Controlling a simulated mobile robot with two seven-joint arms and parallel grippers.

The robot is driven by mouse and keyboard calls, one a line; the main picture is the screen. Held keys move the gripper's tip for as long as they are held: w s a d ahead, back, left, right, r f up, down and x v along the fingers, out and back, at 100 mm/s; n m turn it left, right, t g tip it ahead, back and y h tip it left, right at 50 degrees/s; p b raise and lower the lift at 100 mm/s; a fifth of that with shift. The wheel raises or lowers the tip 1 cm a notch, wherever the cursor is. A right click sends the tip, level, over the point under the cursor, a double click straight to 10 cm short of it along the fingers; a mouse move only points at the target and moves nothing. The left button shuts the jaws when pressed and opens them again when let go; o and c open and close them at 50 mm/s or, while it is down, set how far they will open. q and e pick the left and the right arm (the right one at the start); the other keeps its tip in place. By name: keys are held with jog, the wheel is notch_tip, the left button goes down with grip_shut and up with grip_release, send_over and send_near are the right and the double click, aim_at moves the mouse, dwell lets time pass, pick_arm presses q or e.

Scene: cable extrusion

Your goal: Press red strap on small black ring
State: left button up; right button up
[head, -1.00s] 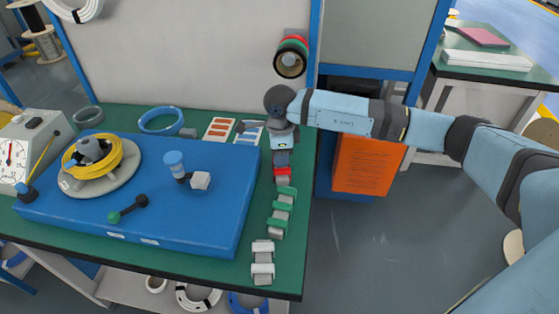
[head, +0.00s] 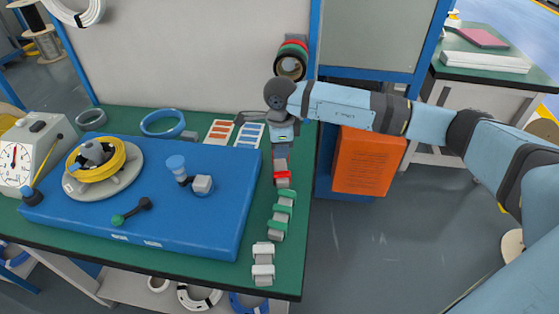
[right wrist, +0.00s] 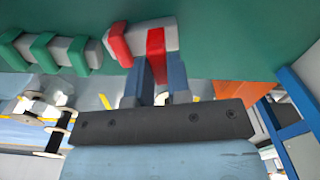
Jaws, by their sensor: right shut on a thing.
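My right gripper (head: 281,152) hangs over the right part of the green table. In the right wrist view its two fingers (right wrist: 160,75) are shut on a red strap (right wrist: 156,43) at a grey block (right wrist: 138,39). A second red strap (right wrist: 119,45) sits at the left end of that block. In the head view this strap (head: 283,179) shows just below the gripper; the held strap is hidden there. A small dark grey ring (head: 91,110), possibly the black ring, lies at the table's back left. My left gripper is not in view.
Green straps (head: 281,208) and white straps (head: 263,270) on grey blocks line the table's right side. A blue board (head: 215,225) carries a yellow coil (head: 112,170). A blue ring (head: 161,113) lies behind it. Tape rolls (head: 290,66) hang on the back wall.

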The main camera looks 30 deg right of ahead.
notch_tip(320, 180, up, 4)
jog(key=shift+r+p, duration=0.25)
jog(key=shift+p, duration=0.8)
